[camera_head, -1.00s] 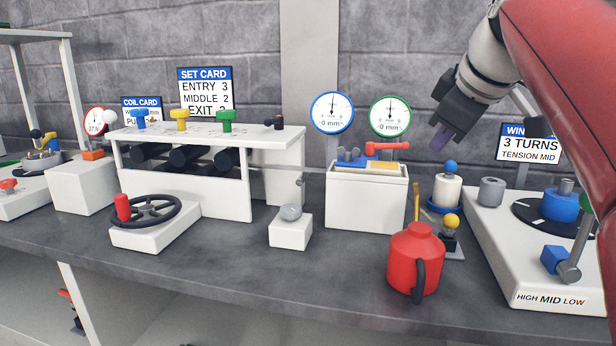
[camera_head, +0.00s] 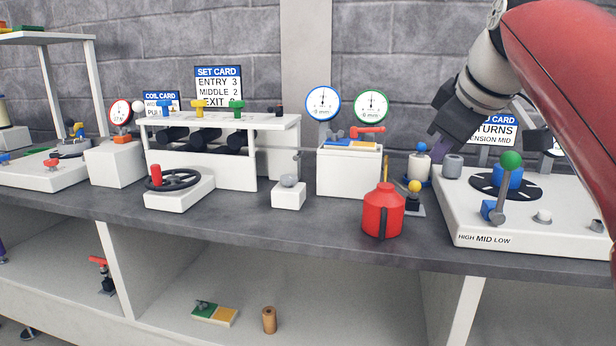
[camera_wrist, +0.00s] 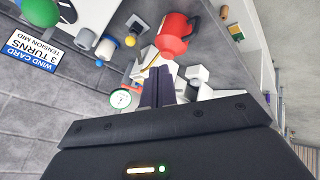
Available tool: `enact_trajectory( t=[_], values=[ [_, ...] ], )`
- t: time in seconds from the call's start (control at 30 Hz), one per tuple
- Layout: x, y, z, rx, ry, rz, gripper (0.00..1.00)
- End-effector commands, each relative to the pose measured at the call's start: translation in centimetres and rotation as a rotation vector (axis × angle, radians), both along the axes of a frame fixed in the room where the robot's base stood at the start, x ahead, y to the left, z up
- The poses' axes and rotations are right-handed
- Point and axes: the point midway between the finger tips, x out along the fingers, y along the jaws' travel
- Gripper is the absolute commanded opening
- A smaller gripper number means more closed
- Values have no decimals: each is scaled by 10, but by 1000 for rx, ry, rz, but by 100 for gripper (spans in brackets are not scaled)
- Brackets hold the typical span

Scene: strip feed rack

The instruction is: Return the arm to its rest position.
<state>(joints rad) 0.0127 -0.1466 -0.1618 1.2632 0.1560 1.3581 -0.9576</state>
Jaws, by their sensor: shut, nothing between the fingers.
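My gripper (camera_head: 437,150) hangs from my red and grey arm at the upper right of the head view. It is above the bench, in front of the wind card (camera_head: 492,130), and covers part of that card. Its fingers are shut with nothing between them. In the wrist view the two dark fingers (camera_wrist: 157,88) lie together, pointing toward the red can (camera_wrist: 173,35) and the white boxes beyond. No object is held.
The bench (camera_head: 330,225) carries a roller stand (camera_head: 277,155), a handwheel (camera_head: 173,180), a white box with two gauges (camera_head: 350,175), a red can (camera_head: 383,212) and a winding unit (camera_head: 540,215) with a green-knobbed lever. A lower shelf (camera_head: 180,315) holds loose parts.

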Motion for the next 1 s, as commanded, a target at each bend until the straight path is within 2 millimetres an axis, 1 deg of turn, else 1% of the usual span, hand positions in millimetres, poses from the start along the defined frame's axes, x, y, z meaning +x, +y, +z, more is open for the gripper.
enact_trajectory(
  t=[0.13,0.27,0.37,0.47,0.57,0.67,0.7,0.77,0.8,0.9,1.0],
  values=[
    [-9,3,-13,34,12,-38,0],
    [-19,6,-30,72,32,-85,0],
    [-30,10,-48,107,49,-131,0],
    [-43,15,-70,148,70,-184,0],
    [-62,21,-100,192,94,-253,0],
    [-88,29,-143,246,127,-347,0],
    [-100,33,-163,267,140,-388,0],
    [-118,38,-194,296,158,-452,0],
    [-130,41,-213,314,167,-490,0],
    [-155,45,-255,346,188,-574,0],
    [-173,47,-286,366,199,-633,0]
  ],
)
